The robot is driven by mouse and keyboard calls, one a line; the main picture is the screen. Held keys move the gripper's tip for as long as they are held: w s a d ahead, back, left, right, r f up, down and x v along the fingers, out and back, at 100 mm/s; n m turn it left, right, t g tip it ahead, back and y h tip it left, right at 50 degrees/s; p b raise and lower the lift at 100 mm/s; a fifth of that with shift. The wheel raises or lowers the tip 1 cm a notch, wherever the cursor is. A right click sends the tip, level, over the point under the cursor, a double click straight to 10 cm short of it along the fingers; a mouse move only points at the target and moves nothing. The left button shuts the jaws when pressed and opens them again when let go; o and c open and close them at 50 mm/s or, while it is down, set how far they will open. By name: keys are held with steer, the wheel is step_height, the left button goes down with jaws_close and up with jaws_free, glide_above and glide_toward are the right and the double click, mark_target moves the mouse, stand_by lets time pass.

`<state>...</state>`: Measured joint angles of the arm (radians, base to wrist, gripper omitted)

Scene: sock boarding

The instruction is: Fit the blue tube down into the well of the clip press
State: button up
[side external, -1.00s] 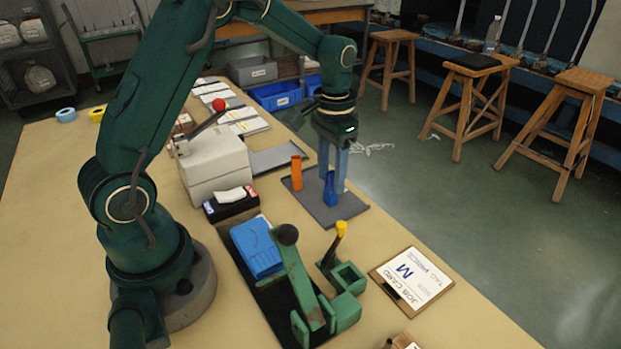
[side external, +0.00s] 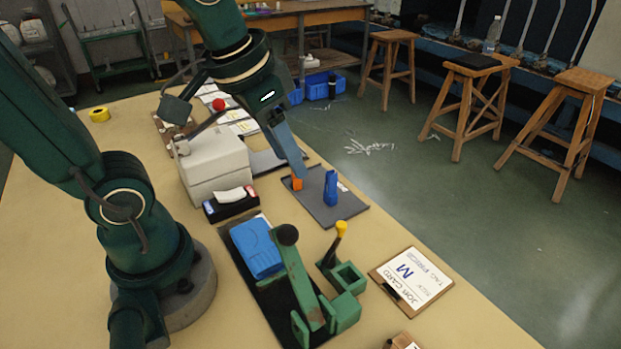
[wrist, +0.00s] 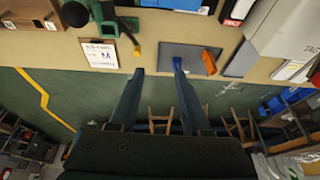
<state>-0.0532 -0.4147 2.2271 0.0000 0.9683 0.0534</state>
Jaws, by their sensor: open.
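The blue tube (side external: 330,188) stands upright on a dark grey mat (side external: 335,212). In the wrist view it is partly hidden at the right fingertip. My gripper (side external: 298,168) is open and empty, tilted, with its fingers near an orange tube (side external: 297,184) left of the blue one; I cannot tell whether they touch it. The wrist view shows the two fingers apart (wrist: 159,70) and the orange tube (wrist: 210,62) to their right. A green device with a yellow-topped lever and a square open well (side external: 347,277) stands nearer the camera; it looks like the clip press.
A green black-knobbed lever press (side external: 300,290) stands beside the well, with a blue folded stack (side external: 256,248) behind it. A job card (side external: 412,276) lies right. A white red-knobbed machine (side external: 213,160) stands left of the mat. Table is bare between the mat and job card.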

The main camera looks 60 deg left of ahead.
steer(key=s, duration=0.2)
steer(key=s+d+t, duration=0.1)
steer(key=shift+s+f, duration=0.4)
steer(key=o, duration=0.3)
steer(key=shift+s+f, duration=0.15)
steer(key=shift+s, duration=0.15)
steer(key=w+r, duration=0.3)
steer(key=w, duration=0.2)
steer(key=g, duration=0.5)
glide_above(331, 192)
steer(key=f, duration=1.2)
steer(key=shift+w+a+f, duration=0.3)
steer(key=shift+a+f, duration=0.05)
steer(key=shift+f, duration=2.55)
